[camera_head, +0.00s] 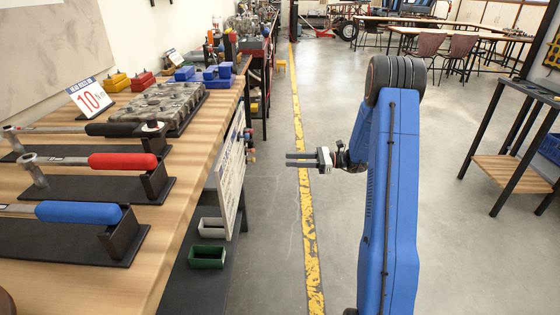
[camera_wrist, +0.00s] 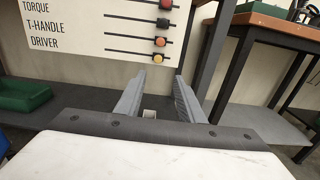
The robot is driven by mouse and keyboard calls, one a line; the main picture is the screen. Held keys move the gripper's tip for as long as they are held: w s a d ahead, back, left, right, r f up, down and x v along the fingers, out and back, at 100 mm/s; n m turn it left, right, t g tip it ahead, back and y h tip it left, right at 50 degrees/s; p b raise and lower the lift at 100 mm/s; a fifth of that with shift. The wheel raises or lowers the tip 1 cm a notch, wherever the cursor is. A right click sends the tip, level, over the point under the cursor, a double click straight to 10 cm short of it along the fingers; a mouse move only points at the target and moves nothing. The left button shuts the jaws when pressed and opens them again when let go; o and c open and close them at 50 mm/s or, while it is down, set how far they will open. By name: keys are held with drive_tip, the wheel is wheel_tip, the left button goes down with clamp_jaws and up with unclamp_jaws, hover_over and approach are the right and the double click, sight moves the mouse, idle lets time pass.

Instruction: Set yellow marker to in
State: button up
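A pale panel (camera_head: 232,180) on the side of the left workbench carries lettering and several horizontal dark rods with coloured knobs. In the wrist view the panel (camera_wrist: 75,40) reads "TORQUE T-HANDLE DRIVER". Its lowest visible knob is yellow-orange, which I take as the yellow marker (camera_wrist: 158,58). It sits at the right end of its rod.
A green bin (camera_head: 207,257) and a grey bin (camera_head: 212,227) stand on a low dark shelf below the panel. Torque wrenches and an engine part (camera_head: 165,103) lie on the bench. Floor around the yellow line (camera_head: 309,235) is clear. A black-framed table (camera_head: 510,165) stands at right.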

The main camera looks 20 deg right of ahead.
drive_tip(key=shift+v, duration=2.1)
drive_tip(key=s+a+r+n+g+h, duration=0.3)
drive_tip(key=s+a+r+n+g, duration=0.15)
drive_tip(key=s+a, duration=0.5)
drive_tip(key=s+a+r+n+g+h, duration=0.3)
drive_tip(key=s+a+r+n, duration=0.3)
drive_tip(key=s+a, duration=0.3)
drive_tip(key=s+d+r+n+t+h, duration=0.1)
drive_tip(key=s+n+h, duration=0.4)
drive_tip(key=s, duration=0.7)
drive_tip(key=s+d+r+n+t+h, duration=0.2)
drive_tip(key=s+n+t+h, duration=0.2)
drive_tip(key=s+n, duration=0.3)
drive_tip(key=shift+s+d+r+h, duration=0.2)
drive_tip(key=shift+s+h, duration=0.6)
drive_tip(key=shift+s, duration=1.9)
